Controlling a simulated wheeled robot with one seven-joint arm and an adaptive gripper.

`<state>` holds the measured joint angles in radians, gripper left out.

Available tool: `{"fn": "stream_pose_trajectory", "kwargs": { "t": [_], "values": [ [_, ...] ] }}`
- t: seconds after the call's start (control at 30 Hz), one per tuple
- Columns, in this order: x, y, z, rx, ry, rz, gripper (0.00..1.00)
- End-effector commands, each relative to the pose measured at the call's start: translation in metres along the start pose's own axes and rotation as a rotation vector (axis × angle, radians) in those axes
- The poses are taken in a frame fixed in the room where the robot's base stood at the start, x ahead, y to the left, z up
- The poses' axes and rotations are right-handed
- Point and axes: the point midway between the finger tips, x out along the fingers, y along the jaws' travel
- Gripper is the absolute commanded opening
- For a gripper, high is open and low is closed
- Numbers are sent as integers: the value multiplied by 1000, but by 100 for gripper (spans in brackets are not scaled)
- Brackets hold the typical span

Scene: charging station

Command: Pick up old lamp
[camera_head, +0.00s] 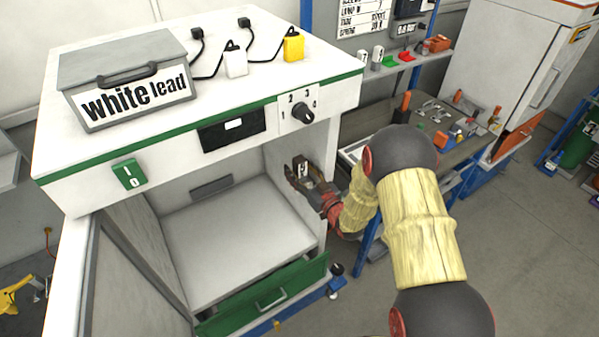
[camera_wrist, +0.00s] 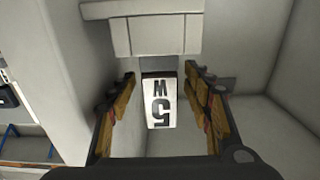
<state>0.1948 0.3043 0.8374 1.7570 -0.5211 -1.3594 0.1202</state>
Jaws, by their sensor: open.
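The lamp seems to be the small block (camera_wrist: 159,103) marked "5 W", upside down in the wrist view, with a white face and dark edges. It sits against a white stepped fitting on the wall. It also shows small in the head view (camera_head: 303,169), at the right inner wall of the open cabinet. My gripper (camera_wrist: 161,76) is open, with one finger on each side of the block and visible gaps to it. In the head view my gripper (camera_head: 304,180) is inside the cabinet opening. Contact is not visible.
The white cabinet (camera_head: 120,170) has a shelf (camera_head: 235,235) inside and a green drawer (camera_head: 270,298) pulled out below. A "white lead" box (camera_head: 110,65) and plugged chargers stand on top. A cluttered workbench (camera_head: 350,150) is to the right.

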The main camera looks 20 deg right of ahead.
Motion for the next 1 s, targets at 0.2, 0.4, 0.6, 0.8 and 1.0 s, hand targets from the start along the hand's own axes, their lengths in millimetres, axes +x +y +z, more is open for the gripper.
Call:
{"fn": "stream_pose_trajectory", "kwargs": {
  "t": [0.2,0.4,0.6,0.8,1.0],
  "values": [
    [0,0,0,0,0,0,45],
    [0,0,0,0,0,0,34],
    [0,0,0,0,0,0,23],
    [0,0,0,0,0,0,11],
    [0,0,0,0,0,0,1]
  ]
}}
